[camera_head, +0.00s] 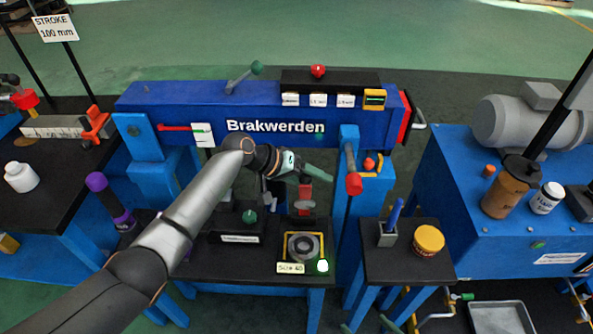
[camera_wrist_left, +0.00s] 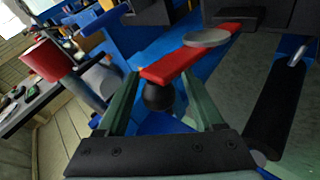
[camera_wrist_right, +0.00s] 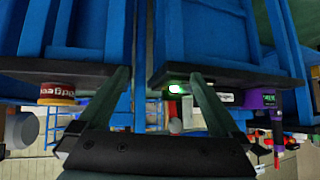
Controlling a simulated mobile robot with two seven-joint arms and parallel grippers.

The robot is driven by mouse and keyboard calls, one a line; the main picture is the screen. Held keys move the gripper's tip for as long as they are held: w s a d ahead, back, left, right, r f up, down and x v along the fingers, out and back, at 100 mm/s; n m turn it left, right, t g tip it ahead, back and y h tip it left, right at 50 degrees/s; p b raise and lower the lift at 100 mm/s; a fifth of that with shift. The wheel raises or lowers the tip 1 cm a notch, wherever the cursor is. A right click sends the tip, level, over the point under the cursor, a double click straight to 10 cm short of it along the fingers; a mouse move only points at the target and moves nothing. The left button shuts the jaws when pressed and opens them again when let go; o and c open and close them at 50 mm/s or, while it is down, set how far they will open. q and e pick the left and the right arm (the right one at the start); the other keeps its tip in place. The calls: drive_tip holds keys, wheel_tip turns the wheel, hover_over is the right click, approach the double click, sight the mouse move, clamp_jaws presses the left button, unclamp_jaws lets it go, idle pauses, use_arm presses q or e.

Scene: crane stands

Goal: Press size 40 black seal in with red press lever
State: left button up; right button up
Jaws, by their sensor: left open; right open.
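The red press lever (camera_head: 305,193) stands above the small black-topped table. In the left wrist view its red bar (camera_wrist_left: 190,60) ends in a black ball knob (camera_wrist_left: 160,97). My left gripper (camera_head: 310,175) is open; its green fingers (camera_wrist_left: 165,95) lie either side of the lever's knob end, and contact is unclear. Below the lever a round grey part with a dark ring (camera_head: 303,247) sits in a yellow-edged nest, labelled size 40. I cannot tell if that ring is the black seal. My right gripper (camera_head: 365,325) is open and empty, below the front table edges; it also shows in its wrist view (camera_wrist_right: 165,75).
A red-ended handle (camera_head: 354,184) stands right of the lever. A blue Brakwerden press (camera_head: 260,112) runs behind. A lit green lamp (camera_head: 323,265) sits beside the nest.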

use_arm(q)
drive_tip(key=p+v, duration=0.1)
drive_tip(key=v, duration=1)
drive_tip(key=shift+a+r+p, duration=0.2)
drive_tip(key=shift+a+p, duration=0.1)
use_arm(e)
drive_tip(key=shift+s+d+r, duration=0.35)
drive_tip(key=shift+d, duration=0.25)
use_arm(q)
drive_tip(key=shift+s, duration=0.1)
drive_tip(key=s+a+f+m+y, duration=0.1)
drive_tip(key=s+a+f+y, duration=0.2)
drive_tip(key=s+f, duration=1.1)
drive_tip(key=s+a+r+y, duration=0.1)
drive_tip(key=s+a+y, duration=0.2)
drive_tip(key=s+a, duration=0.45)
drive_tip(key=s+a+r+y, duration=0.1)
drive_tip(key=s+a+y, duration=0.3)
drive_tip(key=s, duration=0.7)
drive_tip(key=w+d+f+t+h+p, duration=0.3)
drive_tip(key=w+d+t+p, duration=0.1)
drive_tip(key=p, duration=0.4)
drive_tip(key=shift+w+f+n+t, duration=0.25)
drive_tip(key=shift+w+t, duration=0.3)
drive_tip(key=shift+t, duration=0.45)
use_arm(e)
wheel_tip(320, 180, up, 7)
drive_tip(key=d+h, duration=0.1)
drive_tip(key=shift+s+d, duration=0.2)
drive_tip(key=shift+s, duration=0.2)
